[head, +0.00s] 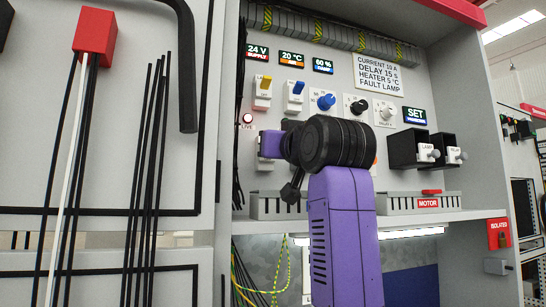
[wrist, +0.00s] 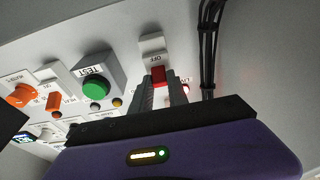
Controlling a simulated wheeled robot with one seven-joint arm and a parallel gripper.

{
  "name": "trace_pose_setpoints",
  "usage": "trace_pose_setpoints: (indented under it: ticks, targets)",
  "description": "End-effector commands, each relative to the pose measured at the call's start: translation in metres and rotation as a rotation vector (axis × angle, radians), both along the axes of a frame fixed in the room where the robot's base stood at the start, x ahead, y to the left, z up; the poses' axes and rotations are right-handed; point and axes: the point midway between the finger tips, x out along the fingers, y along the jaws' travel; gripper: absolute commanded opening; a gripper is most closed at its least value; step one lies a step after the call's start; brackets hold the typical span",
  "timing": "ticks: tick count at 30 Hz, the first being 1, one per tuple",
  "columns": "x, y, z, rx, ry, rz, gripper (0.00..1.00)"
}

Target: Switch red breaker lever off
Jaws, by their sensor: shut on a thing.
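The red breaker lever (wrist: 158,75) shows in the wrist view on a white breaker housing (wrist: 152,46) marked OFF. My gripper (wrist: 161,88) is shut on the lever, with one dark finger on each side of it. In the head view my gripper's purple body (head: 270,144) is up against the panel at the lower left. My wrist and gripper hide the red lever there. How far the lever is tilted is hard to tell.
In the wrist view a green TEST button (wrist: 96,89) sits beside the breaker, and black cables (wrist: 209,45) run on the other side. In the head view, yellow (head: 264,84) and blue (head: 297,88) levers and a blue knob (head: 325,101) sit above my gripper. A trunking (head: 415,204) lies below.

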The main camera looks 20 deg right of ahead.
Motion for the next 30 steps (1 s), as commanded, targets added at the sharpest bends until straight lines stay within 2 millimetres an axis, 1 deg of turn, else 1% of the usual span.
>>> trace_pose_setpoints:
  ticks: [1,8,19,20,21,23,30]
  targets:
    - [0.0003,0.0000,-0.0100,0.000,-0.036,0.000,0.00]
    - [-0.0006,-0.0003,-0.0092,0.000,-0.152,-0.001,0.00]
    - [-0.0012,-0.0002,-0.0067,0.000,-0.167,-0.001,0.00]
    - [-0.0012,-0.0002,-0.0067,0.000,-0.167,-0.001,0.24]
    - [-0.0012,-0.0002,-0.0068,0.000,-0.167,-0.001,0.32]
    - [-0.0012,-0.0001,-0.0068,0.000,-0.167,0.000,0.42]
    - [-0.0011,-0.0001,-0.0070,0.000,-0.166,0.000,0.42]
